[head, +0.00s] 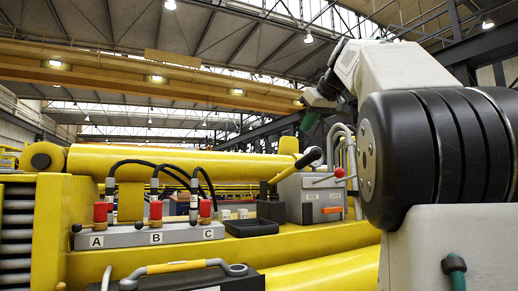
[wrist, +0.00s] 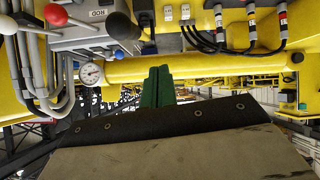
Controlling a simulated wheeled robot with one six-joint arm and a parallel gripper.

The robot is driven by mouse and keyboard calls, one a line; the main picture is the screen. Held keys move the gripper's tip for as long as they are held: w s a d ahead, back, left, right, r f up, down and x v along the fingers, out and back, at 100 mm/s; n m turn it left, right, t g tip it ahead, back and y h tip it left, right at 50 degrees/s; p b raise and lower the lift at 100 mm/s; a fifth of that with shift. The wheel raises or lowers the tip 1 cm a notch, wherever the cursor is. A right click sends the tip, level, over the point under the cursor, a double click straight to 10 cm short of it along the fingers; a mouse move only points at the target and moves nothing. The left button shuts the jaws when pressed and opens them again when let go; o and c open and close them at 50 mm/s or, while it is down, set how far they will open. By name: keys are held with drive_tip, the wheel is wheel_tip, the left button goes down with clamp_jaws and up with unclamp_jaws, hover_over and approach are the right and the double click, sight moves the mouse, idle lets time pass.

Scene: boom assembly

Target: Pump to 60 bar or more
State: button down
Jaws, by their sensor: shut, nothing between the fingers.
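A grey pump and valve box (head: 304,198) stands on the yellow deck right of centre in the head view. A pump lever with a black grip (head: 308,158) slants up to the right above it; the grip (wrist: 122,26) also shows at the top of the wrist view. A round white pressure gauge (wrist: 91,73) shows in the wrist view, its reading too small to tell. A red-ball lever (wrist: 56,14) is beside the ROD label. My gripper (head: 308,121) is above the lever, apart from it. Its green fingers (wrist: 158,88) are shut and empty.
A grey manifold (head: 150,235) with hose couplings marked A, B and C stands left of an open black tray (head: 250,227). A yellow cylinder (head: 190,163) runs behind. Grey bent pipes (wrist: 35,70) stand close to the gauge. Open air surrounds my gripper.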

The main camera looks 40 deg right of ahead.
drive_tip(key=shift+t+h, duration=0.3)
drive_tip(key=shift+h, duration=0.1)
drive_tip(key=d+r, duration=0.1)
drive_tip(key=s+d+r, duration=0.1)
drive_tip(key=d+r, duration=0.1)
drive_tip(key=shift+s+r, duration=0.15)
drive_tip(key=shift+s, duration=0.05)
drive_tip(key=shift+w, duration=0.1)
drive_tip(key=w+d+f, duration=0.1)
drive_tip(key=w+f, duration=0.3)
drive_tip(key=f, duration=0.1)
drive_tip(key=w+d+f, duration=0.1)
drive_tip(key=w+f, duration=0.1)
drive_tip(key=shift+w+d+f, duration=0.3)
drive_tip(key=shift+w+f, duration=0.05)
drive_tip(key=shift+w, duration=0.05)
drive_tip(key=shift+s+d+f, duration=0.1)
drive_tip(key=shift+f, duration=0.6)
